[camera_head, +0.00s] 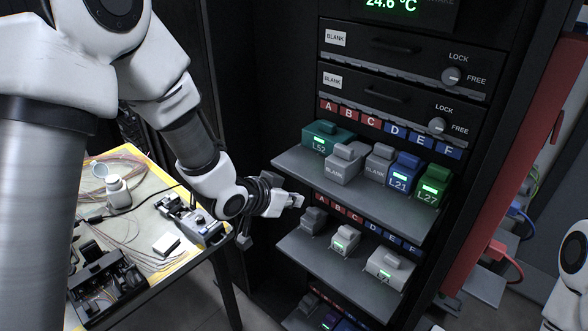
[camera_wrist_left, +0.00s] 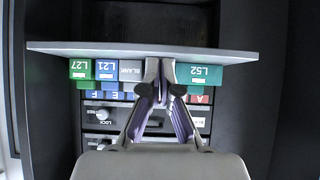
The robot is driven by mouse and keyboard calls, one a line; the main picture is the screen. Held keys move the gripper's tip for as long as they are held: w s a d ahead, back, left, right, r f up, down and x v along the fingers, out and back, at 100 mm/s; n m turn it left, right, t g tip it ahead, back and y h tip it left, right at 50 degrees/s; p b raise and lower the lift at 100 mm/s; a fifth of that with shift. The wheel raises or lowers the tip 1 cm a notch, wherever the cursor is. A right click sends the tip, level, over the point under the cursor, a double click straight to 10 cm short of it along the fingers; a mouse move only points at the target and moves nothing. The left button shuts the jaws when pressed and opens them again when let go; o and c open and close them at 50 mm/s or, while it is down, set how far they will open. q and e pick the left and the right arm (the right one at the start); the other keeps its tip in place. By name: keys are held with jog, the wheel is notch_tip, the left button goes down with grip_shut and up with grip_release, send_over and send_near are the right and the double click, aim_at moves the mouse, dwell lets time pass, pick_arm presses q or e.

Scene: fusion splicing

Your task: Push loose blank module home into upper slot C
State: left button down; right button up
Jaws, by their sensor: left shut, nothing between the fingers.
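The upper shelf (camera_head: 285,160) carries a row of modules under the A to F labels. A grey BLANK module (camera_head: 341,168) stands farther forward than its neighbours, between teal L52 (camera_head: 318,143) and another grey BLANK module (camera_head: 376,170). Blue L21 and green L27 follow to the right. My left gripper (camera_head: 298,201) is shut and empty, near the shelf's front left edge. In the left wrist view the closed fingers (camera_wrist_left: 158,66) point toward the row between L52 (camera_wrist_left: 198,74) and the other BLANK (camera_wrist_left: 130,71). They cover most of the forward module. I see no contact. My right gripper is out of frame.
A lower shelf (camera_head: 297,244) with grey and white modules sits just under the gripper. Panels with lock knobs (camera_head: 451,76) are above. A table (camera_head: 147,160) with splicing gear stands at left. A red rack post (camera_head: 505,170) rises at right.

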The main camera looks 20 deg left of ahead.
aim_at(340, 158)
pick_arm(q)
jog(key=shift+t, duration=0.4)
jog(key=shift+w+d+r+p, duration=0.1)
jog(key=shift+w+d+p, duration=1)
jog(key=shift+w, duration=2.05)
jog(key=shift+w+d+p, duration=0.95)
jog(key=shift+w+d, duration=0.2)
jog(key=shift+w, duration=2)
jog(key=shift+w+d+r+p, duration=0.1)
jog(key=shift+w+d+p, duration=1)
jog(key=shift+w, duration=2.05)
jog(key=shift+f, duration=0.15)
jog(key=shift+s+a+b, duration=0.1)
jog(key=shift+s+b, duration=0.1)
jog(key=shift+b, duration=0.15)
jog(key=s, duration=0.2)
jog(key=s+a+b, duration=0.1)
jog(key=s, duration=0.1)
jog(key=s+a+b, duration=0.1)
jog(key=s, duration=0.1)
jog(key=shift+s+a, duration=0.3)
jog(key=shift+s, duration=0.25)
